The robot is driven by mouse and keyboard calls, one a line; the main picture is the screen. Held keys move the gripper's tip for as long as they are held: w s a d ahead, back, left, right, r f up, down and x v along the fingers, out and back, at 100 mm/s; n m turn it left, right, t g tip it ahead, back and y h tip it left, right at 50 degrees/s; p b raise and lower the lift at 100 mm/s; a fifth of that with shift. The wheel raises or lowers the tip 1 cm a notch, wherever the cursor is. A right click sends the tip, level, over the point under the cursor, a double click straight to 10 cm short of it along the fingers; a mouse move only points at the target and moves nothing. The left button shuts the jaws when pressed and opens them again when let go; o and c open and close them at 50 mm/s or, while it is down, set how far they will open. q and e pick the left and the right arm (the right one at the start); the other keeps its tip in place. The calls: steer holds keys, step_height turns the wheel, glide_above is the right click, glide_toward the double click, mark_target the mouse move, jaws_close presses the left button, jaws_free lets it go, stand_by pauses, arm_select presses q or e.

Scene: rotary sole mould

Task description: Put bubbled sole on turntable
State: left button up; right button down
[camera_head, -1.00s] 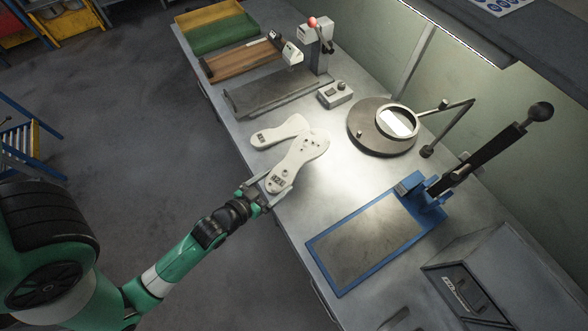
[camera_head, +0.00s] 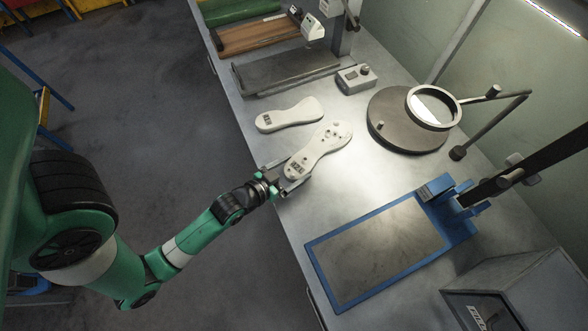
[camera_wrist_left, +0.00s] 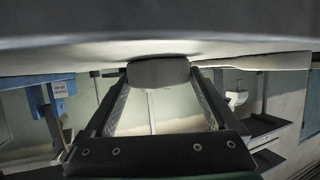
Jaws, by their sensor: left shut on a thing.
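The bubbled sole (camera_head: 323,146), pale with small round marks and a dark label at its near end, is in my left gripper (camera_head: 287,179). The gripper is shut on its near end, and the sole points up and right over the table. In the left wrist view the gripper's fingers (camera_wrist_left: 158,78) show below a broad pale surface that fills the top. A second, plain pale sole (camera_head: 290,114) lies on the table just behind the held one. The dark round turntable (camera_head: 388,133) stands to the right, partly under a ring-shaped magnifier. My right gripper is not in view.
The magnifier ring (camera_head: 433,107) sits on a jointed arm over the turntable. A small control box (camera_head: 355,79) stands behind it. A blue-framed press (camera_head: 375,250) with a dark lever lies in front. Bare table lies between the held sole and the turntable.

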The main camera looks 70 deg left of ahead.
arm_select(q)
steer(key=shift+w+f, duration=0.1)
steer(key=o, duration=1.3)
steer(key=shift+c, duration=0.2)
steer(key=shift+r, duration=0.25)
steer(key=p+v, duration=0.2)
steer(key=v, duration=1)
steer(key=shift+a, duration=0.1)
